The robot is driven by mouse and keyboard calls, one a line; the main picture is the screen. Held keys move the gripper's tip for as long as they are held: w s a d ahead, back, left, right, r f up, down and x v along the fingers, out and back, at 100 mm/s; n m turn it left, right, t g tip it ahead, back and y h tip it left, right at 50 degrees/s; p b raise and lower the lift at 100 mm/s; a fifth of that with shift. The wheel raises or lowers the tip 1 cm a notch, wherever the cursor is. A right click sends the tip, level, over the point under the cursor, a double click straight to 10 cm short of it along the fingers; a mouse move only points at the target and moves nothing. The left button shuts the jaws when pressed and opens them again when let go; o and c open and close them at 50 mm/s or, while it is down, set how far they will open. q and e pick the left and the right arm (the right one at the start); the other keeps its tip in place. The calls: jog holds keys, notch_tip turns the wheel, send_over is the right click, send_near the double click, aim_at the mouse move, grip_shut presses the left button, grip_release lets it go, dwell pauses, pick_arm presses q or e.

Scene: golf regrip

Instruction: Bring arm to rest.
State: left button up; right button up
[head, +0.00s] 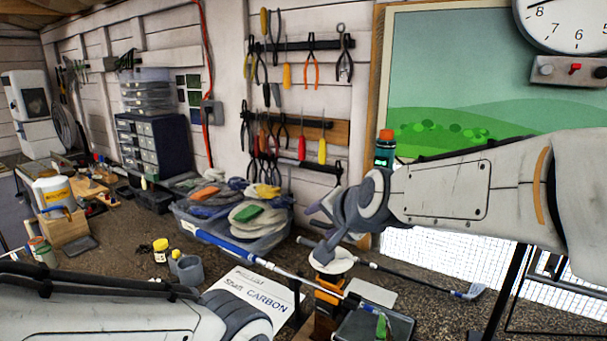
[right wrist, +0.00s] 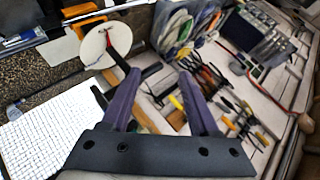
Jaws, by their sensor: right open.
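My right gripper (head: 312,225) hangs at the end of the right arm, above and left of a white disc (head: 333,261). In the right wrist view its purple fingers (right wrist: 158,88) are spread with nothing between them. The white disc also shows there (right wrist: 105,45), just beyond the left finger. A golf club with a blue-and-white upper part (head: 240,248) lies slanting across the bench. A second club with an iron head (head: 475,292) lies behind the disc, partly hidden by the gripper. My left arm crosses the lower left, and its gripper is out of sight.
A clear bin of gloves (head: 230,240) stands mid-bench. A sign reading CARBON (head: 255,299) lies in front. Yellow-capped jar (head: 160,250) and grey cup (head: 190,270) stand to its left. Tools hang on the wall (head: 290,130). A green bottle with an orange cap (head: 385,148) shows behind my right arm.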

jog(key=s+a+f+n+g, duration=0.2)
jog(key=s+f+n+g, duration=0.15)
jog(key=s+f, duration=0.4)
jog(key=s+a+f+n+g, duration=0.1)
jog(key=s+f+n+g, duration=0.25)
jog(key=s, duration=0.65)
pick_arm(q)
jog(key=shift+d+f+m, duration=0.15)
jog(key=shift+d+m, duration=0.1)
jog(key=shift+m, duration=0.75)
pick_arm(e)
jog(key=s+d+f+n+g+h, duration=0.1)
jog(key=s+d+f+n, duration=0.1)
jog(key=s, duration=0.4)
jog(key=s+d+f+n+g+h, duration=0.1)
jog(key=s+d+f+n+g, duration=0.1)
jog(key=s+n, duration=0.3)
jog(key=shift+s+d+f+n+h, duration=0.3)
jog(key=shift+s+d+f+h, duration=0.1)
jog(key=shift+s+f, duration=0.45)
pick_arm(q)
jog(key=shift+d, duration=0.15)
pick_arm(e)
jog(key=shift+w, duration=0.1)
